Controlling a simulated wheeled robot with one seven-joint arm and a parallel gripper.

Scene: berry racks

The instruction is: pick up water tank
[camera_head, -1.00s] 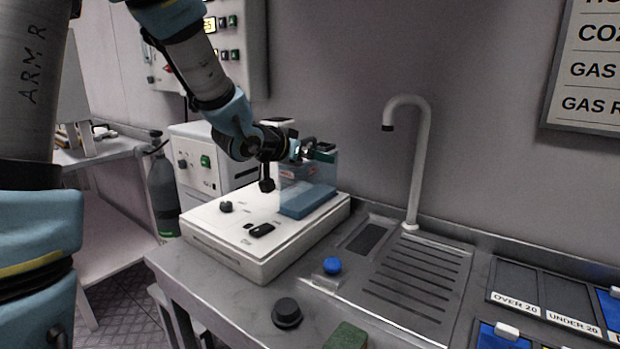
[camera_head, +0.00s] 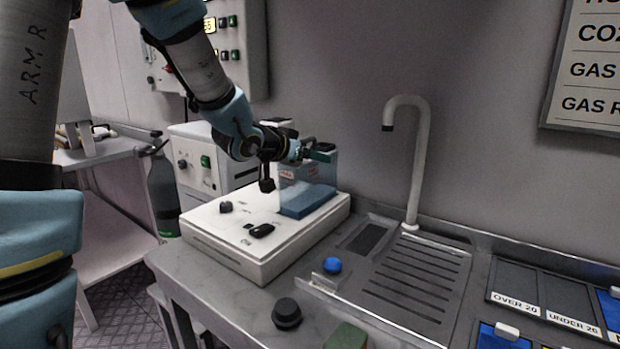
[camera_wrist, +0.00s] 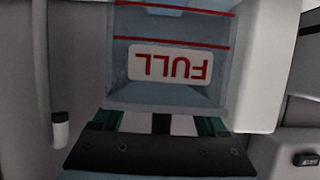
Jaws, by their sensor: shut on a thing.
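The water tank (camera_head: 308,172) is a clear box with blue at its bottom, standing on the right side of a white machine base (camera_head: 232,231). My gripper (camera_head: 318,152) is at the tank's upper part and is shut on it. In the wrist view the tank (camera_wrist: 170,25) fills the upper middle, with an upside-down "FULL" label and red lines. The exact grip point is partly hidden.
A sink with a tall grey faucet (camera_head: 416,160) and a slatted drainboard (camera_head: 418,280) is right of the machine. A blue knob (camera_head: 332,265) and a black knob (camera_head: 287,313) are on the steel counter in front.

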